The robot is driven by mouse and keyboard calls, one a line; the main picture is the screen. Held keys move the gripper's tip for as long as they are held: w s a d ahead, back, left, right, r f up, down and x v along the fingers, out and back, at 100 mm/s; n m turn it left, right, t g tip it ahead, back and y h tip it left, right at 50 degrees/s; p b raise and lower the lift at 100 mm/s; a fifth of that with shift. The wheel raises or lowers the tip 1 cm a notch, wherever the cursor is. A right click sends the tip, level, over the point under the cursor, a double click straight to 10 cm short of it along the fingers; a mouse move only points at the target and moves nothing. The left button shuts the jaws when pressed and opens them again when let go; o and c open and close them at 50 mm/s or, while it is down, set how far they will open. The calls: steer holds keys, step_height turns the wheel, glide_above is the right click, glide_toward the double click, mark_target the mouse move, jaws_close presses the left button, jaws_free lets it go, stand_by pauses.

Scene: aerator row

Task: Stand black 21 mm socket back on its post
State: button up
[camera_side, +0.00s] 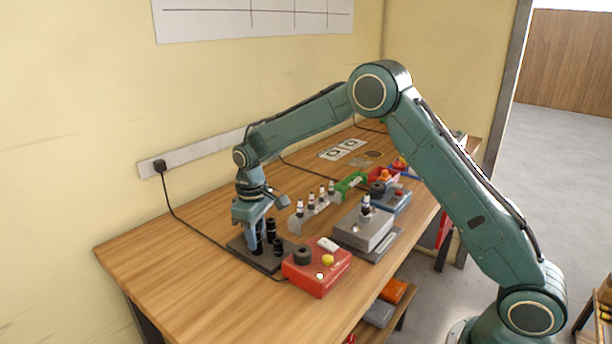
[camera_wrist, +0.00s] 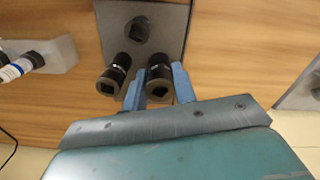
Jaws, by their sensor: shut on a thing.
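My gripper (camera_wrist: 159,85) is shut on a black socket (camera_wrist: 159,75), with one blue finger on each side of it. No size mark is readable, so I cannot tell the 21 mm socket by a label. In the side view my gripper (camera_side: 255,222) points down over the dark grey plate (camera_side: 242,255) at the bench's near left. I cannot tell whether the held socket touches the plate or sits around a post. Two other black sockets stand on the plate, one left of the gripper (camera_wrist: 113,76) and one beyond it (camera_wrist: 137,30) in the wrist view.
A red box (camera_side: 318,277) with a black knob and yellow button stands close to the plate's right. A grey metal box (camera_side: 362,229) and a rack (camera_side: 316,215) of small bottles stand beyond. The wooden bench (camera_side: 175,270) is clear on the near left.

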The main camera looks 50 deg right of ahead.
steer(key=o, duration=1)
steer(key=shift+o, duration=0.2)
steer(key=shift+r, duration=3.45)
